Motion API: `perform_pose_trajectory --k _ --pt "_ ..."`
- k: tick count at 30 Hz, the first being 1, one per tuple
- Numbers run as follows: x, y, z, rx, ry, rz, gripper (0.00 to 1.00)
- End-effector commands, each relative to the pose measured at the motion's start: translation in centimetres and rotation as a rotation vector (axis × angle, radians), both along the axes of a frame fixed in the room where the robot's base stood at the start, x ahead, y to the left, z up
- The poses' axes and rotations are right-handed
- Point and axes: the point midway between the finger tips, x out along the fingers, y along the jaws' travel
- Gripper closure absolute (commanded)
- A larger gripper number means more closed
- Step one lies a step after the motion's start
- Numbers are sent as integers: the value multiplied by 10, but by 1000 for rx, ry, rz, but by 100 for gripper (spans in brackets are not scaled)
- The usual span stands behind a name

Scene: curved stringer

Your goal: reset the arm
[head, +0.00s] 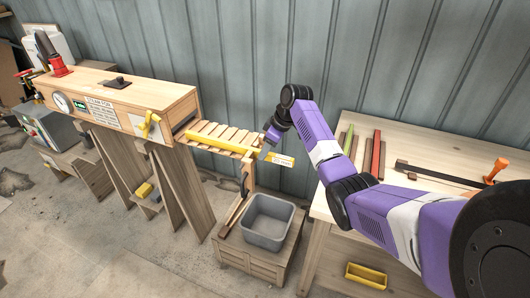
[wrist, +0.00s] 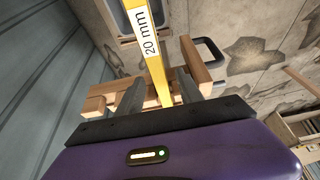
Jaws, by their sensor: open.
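My gripper (head: 268,143) is at the outer end of the slatted wooden rack (head: 220,133) in the head view, and the arm partly hides its fingers there. In the wrist view my gripper (wrist: 158,88) is open, with two grey fingers apart. A yellow strip (head: 225,147) lies along the rack, its white-labelled end sticking out past the rack. In the wrist view the yellow strip (wrist: 158,75), labelled "20 mm", appears in the gap between the fingers, with space on both sides. I cannot tell how deep it sits between them.
A wooden steam box (head: 120,100) on trestle legs stands left of the rack. A grey bin (head: 268,222) sits on a crate (head: 257,262) below. A workbench (head: 430,195) at right holds green and red strips (head: 376,155) and a clamp (head: 440,174). A corrugated wall stands close behind.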

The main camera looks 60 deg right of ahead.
Motion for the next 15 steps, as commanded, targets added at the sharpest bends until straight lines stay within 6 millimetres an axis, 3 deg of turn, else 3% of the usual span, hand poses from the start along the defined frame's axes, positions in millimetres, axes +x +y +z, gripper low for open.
perform_pose_trajectory --k 9,15 --pt "-19 -3 46 -2 -2 -2 57" --pt "-25 -3 59 -1 -1 -2 57"
